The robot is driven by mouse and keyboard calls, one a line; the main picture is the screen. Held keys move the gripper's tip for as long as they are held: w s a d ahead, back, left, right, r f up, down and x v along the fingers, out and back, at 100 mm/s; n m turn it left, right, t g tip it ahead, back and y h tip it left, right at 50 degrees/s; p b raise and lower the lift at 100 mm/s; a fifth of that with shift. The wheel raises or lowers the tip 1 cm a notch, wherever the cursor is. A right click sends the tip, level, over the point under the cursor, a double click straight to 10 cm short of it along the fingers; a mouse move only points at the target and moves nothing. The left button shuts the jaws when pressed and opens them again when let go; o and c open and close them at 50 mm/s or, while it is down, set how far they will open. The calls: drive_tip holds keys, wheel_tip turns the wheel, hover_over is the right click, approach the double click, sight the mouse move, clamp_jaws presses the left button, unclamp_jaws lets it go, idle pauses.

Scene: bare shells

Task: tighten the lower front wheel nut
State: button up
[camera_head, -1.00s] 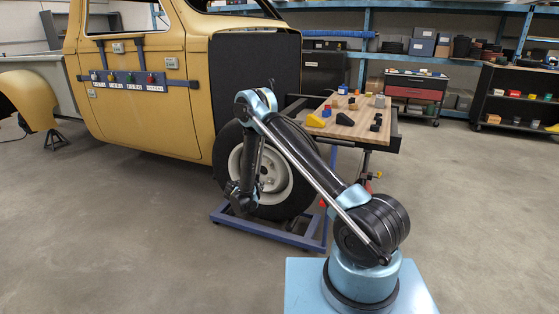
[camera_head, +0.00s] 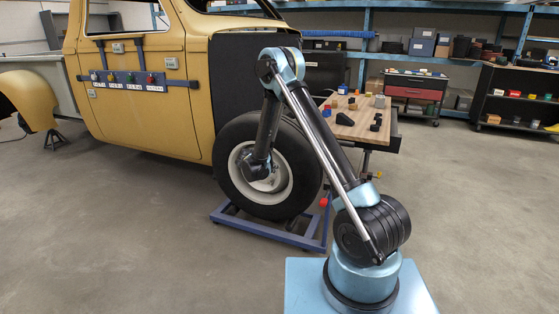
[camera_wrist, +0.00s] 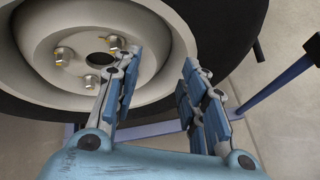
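The front wheel (camera_head: 235,185) has a black tyre and a pale rim, and its hub is partly hidden behind my arm. The wrist view shows the rim (camera_wrist: 170,60) close up. Several silver wheel nuts sit around a dark centre hole, including a left nut (camera_wrist: 63,56), an upper nut (camera_wrist: 115,44) and a bottom nut (camera_wrist: 90,82). I cannot tell for sure which is the lower one. My gripper (camera_wrist: 160,72) is open, with its fingers apart and nothing seen between them. Its left finger overlaps the hub's right side in the picture; contact cannot be told.
A blue wheel stand (camera_head: 265,232) is under the wheel. A wooden-topped table (camera_head: 350,122) with small coloured parts stands just right of the wheel. The yellow truck body (camera_head: 160,110) rises behind. The floor (camera_head: 120,240) at left is clear.

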drive_tip(key=s+d+r+m+g, duration=0.1)
drive_tip(key=d+r+m, duration=0.1)
drive_tip(key=d+r, duration=0.2)
drive_tip(key=shift+s+d+r+m, duration=0.3)
drive_tip(key=shift+d+r, duration=0.1)
drive_tip(key=shift+r, duration=0.45)
